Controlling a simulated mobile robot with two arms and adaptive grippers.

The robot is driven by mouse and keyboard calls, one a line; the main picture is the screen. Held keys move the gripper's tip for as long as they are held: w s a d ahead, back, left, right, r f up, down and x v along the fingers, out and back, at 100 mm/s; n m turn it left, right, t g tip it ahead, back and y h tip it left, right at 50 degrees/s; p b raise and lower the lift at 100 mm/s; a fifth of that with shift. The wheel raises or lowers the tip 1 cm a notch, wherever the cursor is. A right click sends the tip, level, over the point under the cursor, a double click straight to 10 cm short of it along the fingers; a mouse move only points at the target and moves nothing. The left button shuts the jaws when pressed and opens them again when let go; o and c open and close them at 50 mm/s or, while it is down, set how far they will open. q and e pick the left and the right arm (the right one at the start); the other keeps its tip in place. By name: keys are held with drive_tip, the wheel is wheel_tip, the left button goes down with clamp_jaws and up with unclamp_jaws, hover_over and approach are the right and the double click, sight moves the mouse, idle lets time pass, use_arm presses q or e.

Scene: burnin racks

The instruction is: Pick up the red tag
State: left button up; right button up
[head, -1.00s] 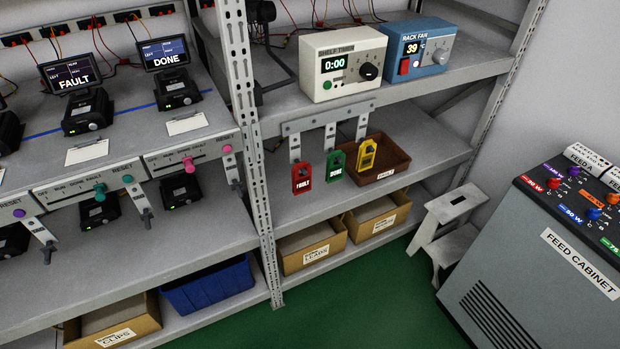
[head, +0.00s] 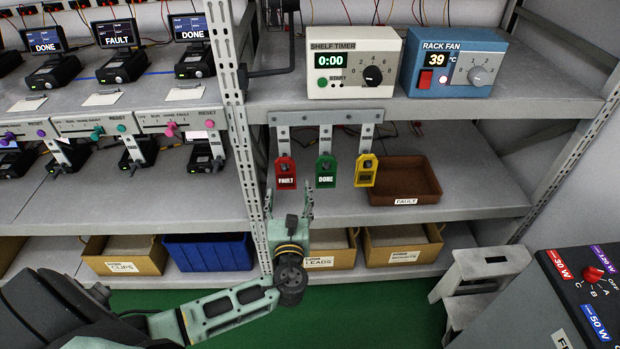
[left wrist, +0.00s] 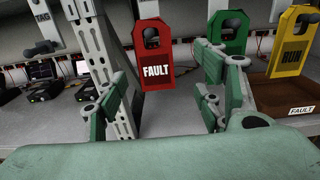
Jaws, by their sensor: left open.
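The red tag (head: 286,174), marked FAULT, hangs from a hook at the left end of the white bracket rail (head: 326,117) above the middle shelf. My left gripper (head: 290,203) is in front of and a little below it. In the left wrist view the red tag (left wrist: 156,67) shows between and beyond the two open fingers of my left gripper (left wrist: 165,88), apart from them. A green DONE tag (head: 326,172) and a yellow tag (head: 366,171) hang to its right. My right gripper is not in view.
A brown FAULT tray (head: 425,182) sits on the middle shelf at right. A perforated rack post (head: 236,100) stands just left of the red tag. The shelf timer (head: 350,62) and rack fan box (head: 452,62) stand above. A step stool (head: 487,275) is at lower right.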

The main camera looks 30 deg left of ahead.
sight(286, 177)
use_arm(q)
drive_tip(key=shift+w+a+r+p, duration=0.1)
drive_tip(key=shift+w+a+p, duration=0.2)
drive_tip(key=shift+w+a, duration=0.9)
drive_tip(key=x, duration=0.3)
drive_tip(key=shift+w+a+p, duration=0.15)
drive_tip(key=shift+a+p, duration=0.05)
drive_tip(key=shift+p, duration=0.15)
drive_tip(key=shift+w+a, duration=0.15)
drive_tip(key=shift+w, duration=0.15)
drive_tip(key=shift+w+a, duration=0.1)
drive_tip(key=c, duration=1)
drive_tip(key=shift+c, duration=0.2)
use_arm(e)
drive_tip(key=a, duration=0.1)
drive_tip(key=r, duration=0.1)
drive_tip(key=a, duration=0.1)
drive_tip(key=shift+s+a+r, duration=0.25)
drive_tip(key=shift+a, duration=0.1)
